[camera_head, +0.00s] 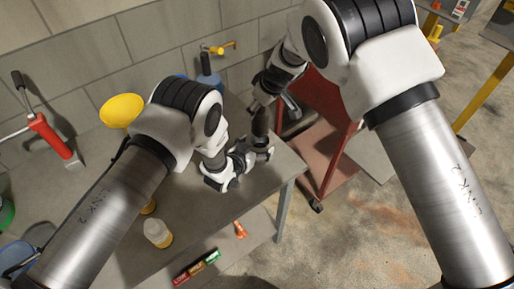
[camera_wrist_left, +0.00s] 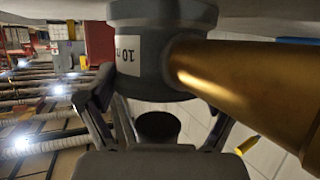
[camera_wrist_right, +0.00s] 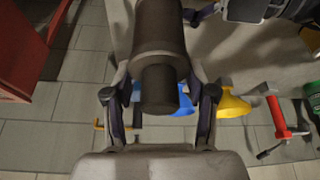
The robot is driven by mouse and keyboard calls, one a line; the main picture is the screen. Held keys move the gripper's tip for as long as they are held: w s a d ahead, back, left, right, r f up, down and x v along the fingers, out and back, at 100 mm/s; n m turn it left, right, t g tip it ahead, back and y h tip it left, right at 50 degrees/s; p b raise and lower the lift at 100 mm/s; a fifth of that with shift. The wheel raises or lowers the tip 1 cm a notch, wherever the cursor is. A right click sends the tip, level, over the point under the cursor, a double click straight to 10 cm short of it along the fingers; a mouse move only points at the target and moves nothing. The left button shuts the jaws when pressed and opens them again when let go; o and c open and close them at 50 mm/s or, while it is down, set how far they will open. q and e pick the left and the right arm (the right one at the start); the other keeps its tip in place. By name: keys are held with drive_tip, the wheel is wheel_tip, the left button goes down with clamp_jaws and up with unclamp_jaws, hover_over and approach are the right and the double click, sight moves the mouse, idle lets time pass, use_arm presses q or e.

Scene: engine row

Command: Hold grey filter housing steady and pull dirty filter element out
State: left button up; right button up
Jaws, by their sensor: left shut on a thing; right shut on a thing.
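The grey filter housing (camera_wrist_left: 162,50) with a white label fills the top of the left wrist view. My left gripper (camera_head: 257,156) is shut on it, with a finger on either side in that view. The dirty filter element (camera_wrist_right: 158,85), a dark brown cylinder with a narrower end, stands between the fingers of my right gripper (camera_wrist_right: 160,100), which is shut on it. In the head view the element (camera_head: 261,123) is roughly upright, with my right gripper above my left. The joint between element and housing is largely hidden, so I cannot tell how far the element sits inside.
A yellow funnel (camera_head: 121,109) and a blue container stand near the wall. A red cart (camera_head: 325,150) is at the right. A gold-brown cylinder (camera_wrist_left: 235,80) crosses the left wrist view.

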use_arm(q)
drive_tip(key=shift+s+f, duration=0.2)
drive_tip(key=shift+f, duration=0.1)
drive_tip(key=o, duration=1.5)
drive_tip(key=shift+o, duration=0.2)
drive_tip(key=shift+w, duration=0.2)
drive_tip(key=shift+r, duration=0.1)
drive_tip(key=v, duration=1.2)
